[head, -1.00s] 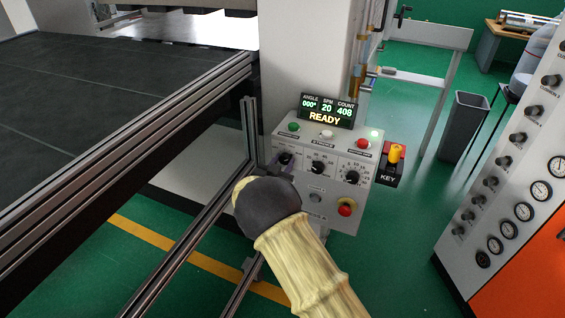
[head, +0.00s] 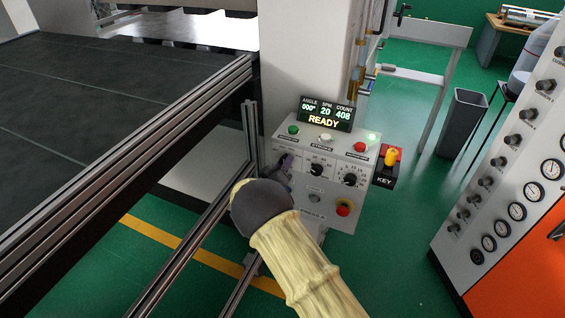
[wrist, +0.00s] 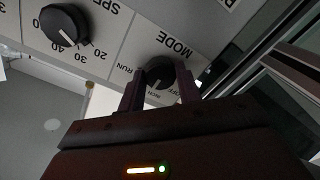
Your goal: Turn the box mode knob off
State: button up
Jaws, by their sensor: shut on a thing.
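The control box (head: 330,205) is white, with a display reading READY on top. Its mode knob (wrist: 160,72) is black and round, beside the printed words MODE, RUN, INCH and OFF. Its white pointer mark appears to be on the INCH side; the exact setting is hard to read. My gripper (wrist: 160,88) is shut on the mode knob, one dark finger on each side. In the head view my gripper (head: 284,166) is at the box's upper left and mostly covers the knob; my wrist hides the lower left of the box.
The speed knob (wrist: 65,25) is beside the mode knob. Metal rails (head: 185,255) run close on the left. A grey bin (head: 462,124) stands further back.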

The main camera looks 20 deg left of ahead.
jog(key=n+p, duration=0.3)
jog(key=n, duration=0.8)
jog(key=shift+n, duration=0.4)
jog(key=o, duration=1)
jog(key=s+a+b, duration=0.1)
jog(key=s+b, duration=0.1)
jog(key=s, duration=1.5)
jog(key=shift+a+r, duration=0.2)
jog(key=shift+a, duration=0.15)
jog(key=shift+s, duration=0.1)
